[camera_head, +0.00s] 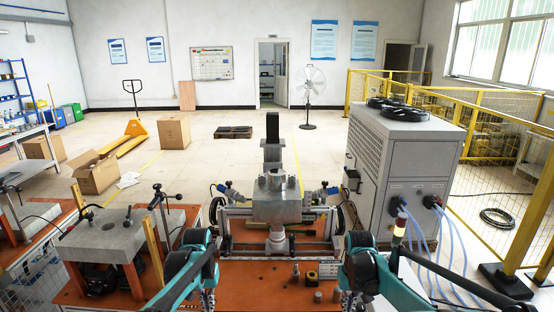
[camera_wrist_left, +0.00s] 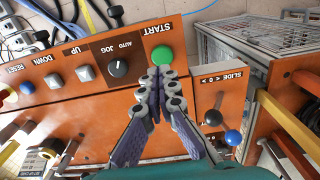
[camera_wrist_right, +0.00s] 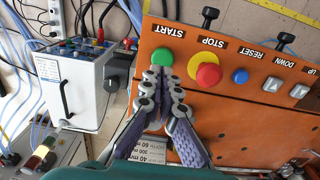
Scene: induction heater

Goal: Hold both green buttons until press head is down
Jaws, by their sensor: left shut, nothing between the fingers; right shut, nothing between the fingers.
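In the left wrist view a round green START button (camera_wrist_left: 162,54) sits on the orange panel (camera_wrist_left: 120,95). My left gripper (camera_wrist_left: 160,74) is shut and empty, its fingertips right at the button's near edge. In the right wrist view another green START button (camera_wrist_right: 162,57) sits beside a red STOP button (camera_wrist_right: 207,74). My right gripper (camera_wrist_right: 163,74) is shut and empty, its tips at that button's near edge. I cannot tell whether either button is pushed in. In the head view the grey press head block (camera_head: 277,205) stands above a round post (camera_head: 277,241); the buttons are hidden there.
Left of the left green button are a black AUTO/JOG knob (camera_wrist_left: 118,68) and other buttons. Black and blue ball knobs (camera_wrist_left: 233,137) stand to its right. A grey cabinet (camera_head: 405,165) with hoses stands right of the press, and a grey-topped bench (camera_head: 110,238) stands left.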

